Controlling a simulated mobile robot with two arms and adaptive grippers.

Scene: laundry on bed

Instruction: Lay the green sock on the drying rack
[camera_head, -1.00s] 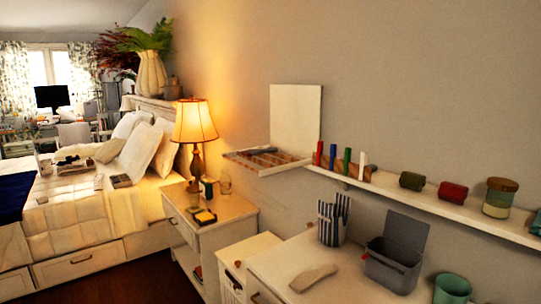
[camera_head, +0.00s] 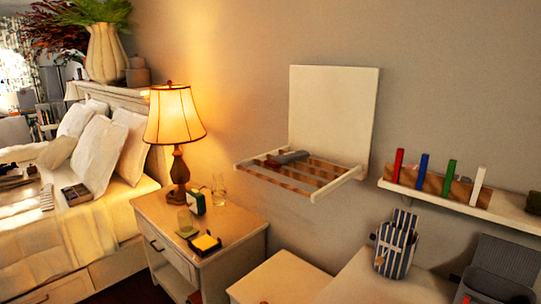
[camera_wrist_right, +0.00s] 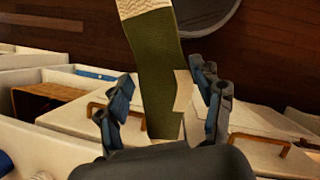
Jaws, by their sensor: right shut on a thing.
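The green sock (camera_wrist_right: 157,70) is olive with a cream band at its upper end and a cream patch on its side. In the right wrist view it hangs between the fingers of my right gripper (camera_wrist_right: 165,100), which is shut on it. The drying rack (camera_head: 252,175) is a white wall-mounted frame with wooden slats, folded out below a white panel. A grey and dark red item (camera_head: 288,158) lies on its back left part. Neither gripper shows in the head view, and my left gripper is out of sight.
A nightstand (camera_head: 190,220) with a lit lamp (camera_head: 175,115) stands left of the rack. A shelf (camera_head: 505,212) with coloured blocks is at the right. A striped holder (camera_head: 395,248) and a grey open box (camera_head: 500,275) stand below it. The space in front of the rack looks free.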

